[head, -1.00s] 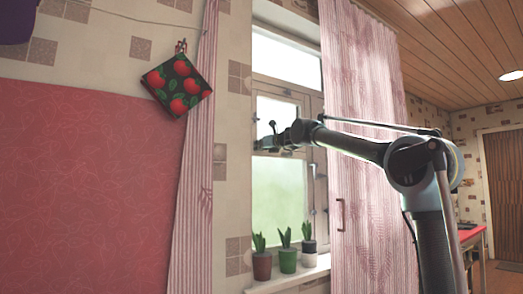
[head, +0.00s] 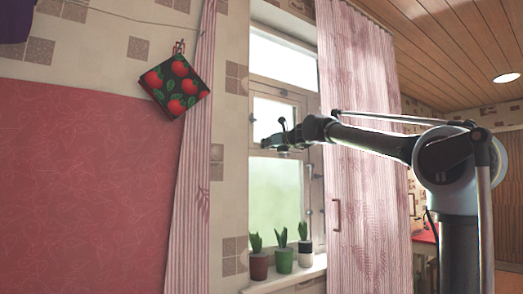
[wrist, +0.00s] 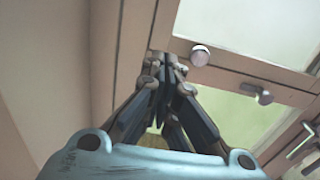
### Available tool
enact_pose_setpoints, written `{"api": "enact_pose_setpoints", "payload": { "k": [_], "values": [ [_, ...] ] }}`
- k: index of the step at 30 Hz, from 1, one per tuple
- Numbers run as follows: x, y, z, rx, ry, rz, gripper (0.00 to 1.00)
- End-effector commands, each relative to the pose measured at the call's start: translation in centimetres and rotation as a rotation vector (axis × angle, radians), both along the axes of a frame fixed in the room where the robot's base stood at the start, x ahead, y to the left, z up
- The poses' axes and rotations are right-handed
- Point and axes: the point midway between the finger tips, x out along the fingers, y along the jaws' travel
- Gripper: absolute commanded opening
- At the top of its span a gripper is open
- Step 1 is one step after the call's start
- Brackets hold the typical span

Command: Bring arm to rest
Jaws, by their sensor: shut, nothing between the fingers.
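My gripper (head: 281,146) shows in the head view at the end of my outstretched arm, in front of the window (head: 277,185). In the wrist view its dark fingers (wrist: 168,68) are together with nothing between them. Behind the fingertips the wrist view shows the wooden window frame (wrist: 235,68) with a round knob (wrist: 199,55). The gripper appears apart from the frame, though the gap is hard to judge. My arm runs from the right side of the head view leftward to the gripper, roughly level.
Several potted plants (head: 283,258) stand on the windowsill (head: 292,277) below the gripper. Pink curtains hang left (head: 190,170) and right (head: 362,170) of the window. An apple-patterned potholder (head: 176,87) hangs on the wall. A red-topped counter (head: 425,237) is at the far right.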

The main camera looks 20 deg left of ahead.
Motion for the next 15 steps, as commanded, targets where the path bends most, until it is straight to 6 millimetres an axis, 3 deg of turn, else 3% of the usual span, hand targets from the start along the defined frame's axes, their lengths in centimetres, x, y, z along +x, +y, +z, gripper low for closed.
{"api": "enact_pose_setpoints", "payload": {
  "k": [6, 15],
  "values": [
    [-2.0, -2.5, 0.0, 0.0, 0.0, -0.003, 0.0],
    [-3.6, -4.2, 0.0, 0.0, 0.0, -0.001, 0.0]
  ]
}}
